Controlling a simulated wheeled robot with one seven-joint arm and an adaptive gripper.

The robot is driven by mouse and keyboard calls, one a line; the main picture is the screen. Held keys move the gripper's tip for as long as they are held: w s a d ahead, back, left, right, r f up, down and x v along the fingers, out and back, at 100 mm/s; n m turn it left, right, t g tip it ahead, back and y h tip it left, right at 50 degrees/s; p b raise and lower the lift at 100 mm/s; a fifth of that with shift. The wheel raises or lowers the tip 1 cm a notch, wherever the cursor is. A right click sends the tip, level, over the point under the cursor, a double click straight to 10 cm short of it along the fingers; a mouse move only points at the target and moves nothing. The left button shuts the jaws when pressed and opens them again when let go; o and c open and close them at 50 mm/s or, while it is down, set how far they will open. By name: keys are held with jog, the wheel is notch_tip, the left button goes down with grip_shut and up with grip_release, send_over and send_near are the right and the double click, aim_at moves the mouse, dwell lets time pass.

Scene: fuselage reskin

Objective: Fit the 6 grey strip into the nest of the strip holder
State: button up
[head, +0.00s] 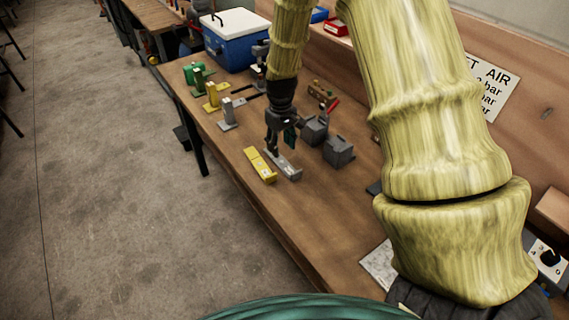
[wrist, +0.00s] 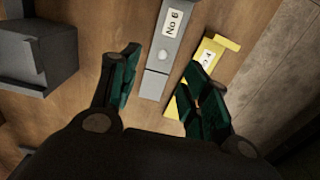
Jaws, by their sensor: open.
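The grey strip (wrist: 176,32), labelled "No 6", lies lengthwise between my fingers in the wrist view, with a pale round spot below its label. It shows in the head view (head: 285,166) on the bench. My gripper (wrist: 163,60) is open above it, one finger on each side, with no visible grip; in the head view my gripper (head: 279,148) points down at the strip's far end. A yellow strip (wrist: 226,50), labelled with what looks like a 4, lies close by on the right, partly hidden by my right finger. I cannot tell which object is the strip holder.
Two dark grey blocks (head: 339,151) stand right of the strips; one shows in the wrist view (wrist: 38,50). Green (head: 196,76), yellow (head: 214,97) and grey (head: 228,113) upright pieces stand farther back. A blue cooler (head: 235,45) is behind them. The bench front is mostly clear.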

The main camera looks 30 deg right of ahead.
aim_at(282, 161)
jog(key=shift+s+a+f+p, duration=0.1)
jog(key=shift+s+f+p, duration=0.1)
jog(key=shift+f+p, duration=1.2)
jog(key=shift+f, duration=1.75)
jog(key=c, duration=0.9)
jog(key=shift+r, duration=0.2)
